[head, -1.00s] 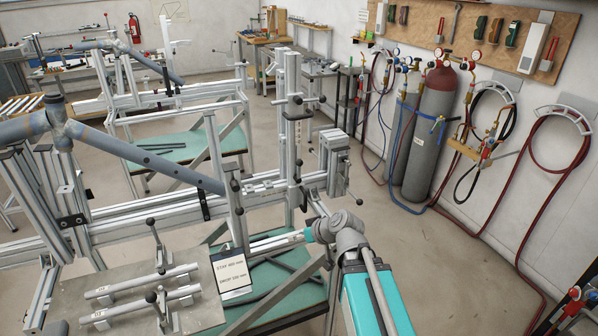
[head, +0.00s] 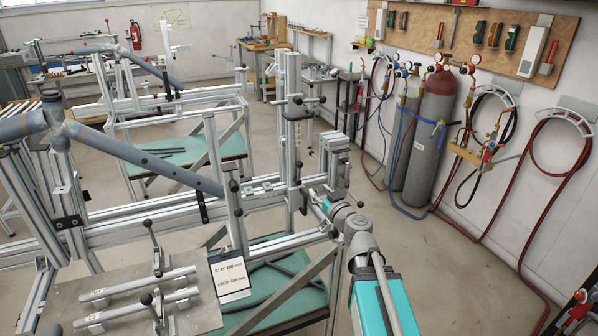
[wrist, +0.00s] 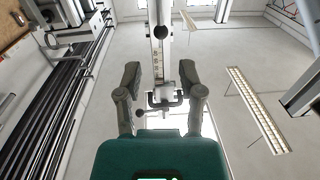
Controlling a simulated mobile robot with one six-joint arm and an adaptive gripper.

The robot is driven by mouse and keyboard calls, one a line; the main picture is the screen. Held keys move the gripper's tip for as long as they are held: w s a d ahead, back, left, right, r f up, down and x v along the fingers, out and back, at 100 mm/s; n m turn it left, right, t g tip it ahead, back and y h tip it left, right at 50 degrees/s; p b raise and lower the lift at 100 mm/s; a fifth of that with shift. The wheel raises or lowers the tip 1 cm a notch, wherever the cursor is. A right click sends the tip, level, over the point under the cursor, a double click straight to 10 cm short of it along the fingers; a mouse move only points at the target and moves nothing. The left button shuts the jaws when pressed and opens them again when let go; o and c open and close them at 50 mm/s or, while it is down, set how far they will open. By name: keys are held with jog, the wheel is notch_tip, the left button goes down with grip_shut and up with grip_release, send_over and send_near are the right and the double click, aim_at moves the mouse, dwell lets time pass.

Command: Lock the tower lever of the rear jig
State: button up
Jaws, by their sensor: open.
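The tower (head: 291,125) of the near jig is an upright aluminium profile with black-knobbed levers. One knob (head: 298,99) sits on its upper part and another on a stub to its right. In the wrist view the tower post (wrist: 160,62) with a number scale rises between my fingers, with a round black knob (wrist: 161,32) on it and a small dark clamp with a T-handle (wrist: 165,100) lower down. My gripper (wrist: 161,72) is open and holds nothing. In the head view its fingers are largely hidden by the jig parts near the tower's foot. Whether the lever is locked cannot be told.
A steel plate (head: 110,290) with two clamped tubes lies at front left. A blue-grey frame tube (head: 150,157) runs along the jig. A label card (head: 230,277) hangs in front. A second jig (head: 170,105) stands behind. Gas cylinders (head: 430,135) stand right; the floor between is clear.

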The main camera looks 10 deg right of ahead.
aim_at(299, 168)
jog(key=shift+w, duration=0.1)
jog(key=x, duration=1.3)
jog(key=shift+w+a, duration=0.15)
jog(key=shift+w, duration=0.15)
dwell(0.3)
grip_shut()
